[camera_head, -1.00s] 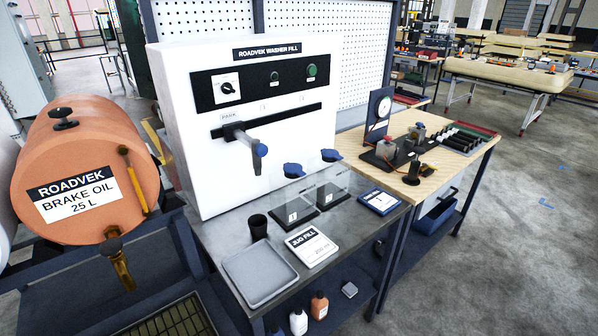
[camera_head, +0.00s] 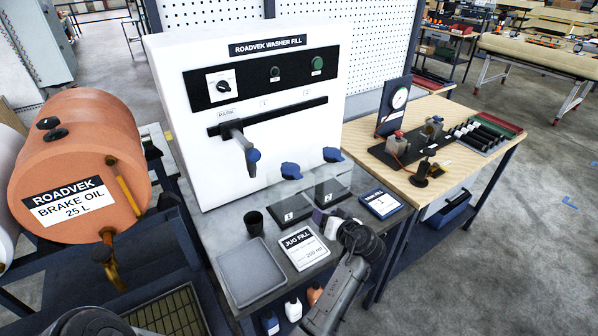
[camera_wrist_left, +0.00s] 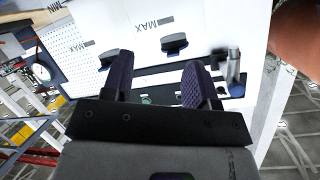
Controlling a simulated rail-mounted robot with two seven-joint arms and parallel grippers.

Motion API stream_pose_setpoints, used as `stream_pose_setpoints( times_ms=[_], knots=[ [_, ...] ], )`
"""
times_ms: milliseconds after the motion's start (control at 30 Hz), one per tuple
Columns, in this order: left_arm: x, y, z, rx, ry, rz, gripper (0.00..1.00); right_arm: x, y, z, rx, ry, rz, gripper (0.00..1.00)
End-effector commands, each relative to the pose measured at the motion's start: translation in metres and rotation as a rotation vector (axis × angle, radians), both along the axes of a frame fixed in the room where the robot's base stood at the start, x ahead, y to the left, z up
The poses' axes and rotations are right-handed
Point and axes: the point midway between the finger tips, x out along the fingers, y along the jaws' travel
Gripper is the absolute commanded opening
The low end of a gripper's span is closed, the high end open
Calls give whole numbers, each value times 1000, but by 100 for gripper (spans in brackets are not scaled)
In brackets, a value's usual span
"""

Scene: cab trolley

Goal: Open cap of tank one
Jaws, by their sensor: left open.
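Tank one, clear with a "1" on its dark base (camera_head: 291,215), stands on the grey bench in front of the white washer fill machine. Its blue cap (camera_head: 291,171) sits on top. Tank two's blue cap (camera_head: 333,155) is just right of it. My left gripper (camera_head: 320,214) is in front of the tanks, below cap height and apart from the caps. In the left wrist view its purple fingers (camera_wrist_left: 158,82) are spread and empty. There the scene is upside down, and tank one's cap (camera_wrist_left: 174,43) shows dark beyond the fingers. My right gripper is not in view.
The washer fill machine (camera_head: 180,120) stands behind, with a blue-tipped nozzle (camera_head: 252,158) left of the caps. A black cup (camera_head: 254,224), grey tray (camera_head: 250,275) and jug fill card (camera_head: 304,249) lie in front. An orange brake oil drum (camera_head: 90,150) is at left.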

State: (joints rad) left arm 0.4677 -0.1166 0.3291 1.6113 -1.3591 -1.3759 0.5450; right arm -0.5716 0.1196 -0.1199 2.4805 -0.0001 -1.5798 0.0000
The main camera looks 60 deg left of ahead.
Motion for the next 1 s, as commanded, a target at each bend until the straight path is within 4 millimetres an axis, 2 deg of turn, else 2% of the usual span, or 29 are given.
stream_pose_setpoints(
  times_ms=[67, 200, 400, 567, 767, 1000],
  knots=[
    [-1, 4, 4, 130, -36, 57, 53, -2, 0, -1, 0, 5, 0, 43],
    [-2, 6, 27, 310, -210, 106, 53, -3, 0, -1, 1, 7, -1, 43],
    [1, 7, 32, 330, -410, 118, 53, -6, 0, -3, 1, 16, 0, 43],
    [1, 13, 33, 328, -462, 128, 53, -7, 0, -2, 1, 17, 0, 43],
    [0, 42, 34, 328, -465, 129, 53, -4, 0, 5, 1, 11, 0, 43],
    [-1, 88, 34, 327, -462, 129, 53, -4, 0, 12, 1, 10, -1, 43]
  ],
)
